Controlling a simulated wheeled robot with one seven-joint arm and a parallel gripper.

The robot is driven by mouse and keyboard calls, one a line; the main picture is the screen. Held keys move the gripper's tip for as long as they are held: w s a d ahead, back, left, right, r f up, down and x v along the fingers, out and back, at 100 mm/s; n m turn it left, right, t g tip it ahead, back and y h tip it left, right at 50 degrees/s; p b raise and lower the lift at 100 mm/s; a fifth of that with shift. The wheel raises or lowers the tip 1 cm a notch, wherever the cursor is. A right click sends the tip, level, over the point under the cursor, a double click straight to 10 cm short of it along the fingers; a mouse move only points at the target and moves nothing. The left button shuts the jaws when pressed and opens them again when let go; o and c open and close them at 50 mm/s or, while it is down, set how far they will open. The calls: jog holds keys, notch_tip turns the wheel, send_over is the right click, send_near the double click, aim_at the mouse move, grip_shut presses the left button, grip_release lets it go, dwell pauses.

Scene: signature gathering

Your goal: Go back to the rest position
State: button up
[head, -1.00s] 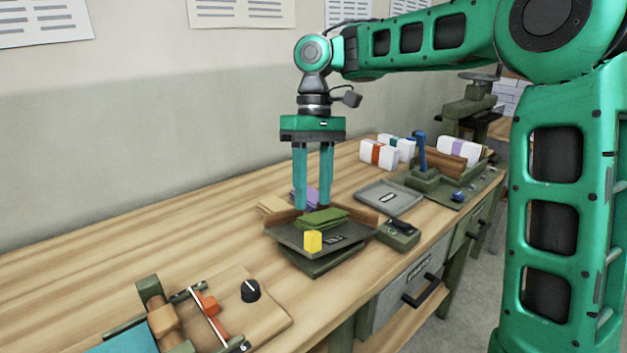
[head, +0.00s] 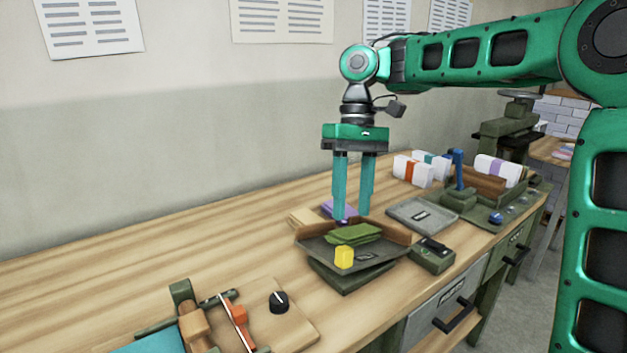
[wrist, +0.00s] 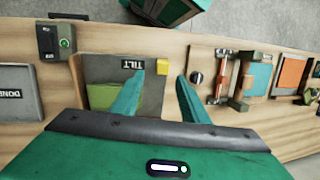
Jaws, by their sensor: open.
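My gripper (head: 352,218) hangs pointing down over the back of a dark tilting tray (head: 312,249) on the workbench. Its two teal fingers are apart with nothing between them; they also show in the wrist view (wrist: 158,93). Green folded sheets (head: 353,234) lie on the tray, in front of the fingers in the head view. A yellow block (head: 344,257) sits at the tray's front edge. In the wrist view the tray (wrist: 150,98) carries a "TILT" label. The exact gap between fingertips and tray cannot be told.
A purple piece (head: 340,208) lies behind the tray. A small green box (head: 432,256) and a grey flat tray (head: 422,215) stand to the right. White banded bundles (head: 412,171) are farther back. A board with a black knob (head: 279,301) is front left. The bench's back left is clear.

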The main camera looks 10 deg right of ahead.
jog(key=s+d+f+m+t, duration=0.1)
jog(key=s+d+f+m, duration=0.4)
jog(key=s+d, duration=0.7)
jog(key=s+d+f+m+t, duration=0.1)
jog(key=s+d+f+m, duration=0.5)
jog(key=s+d+f, duration=0.3)
jog(key=s+d, duration=0.4)
jog(key=shift+s+d+f+t+h, duration=0.2)
jog(key=shift+s+f+t+h, duration=0.05)
jog(key=shift+s+t+h, duration=0.15)
jog(key=shift+w+f, duration=0.2)
jog(key=shift+w, duration=0.45)
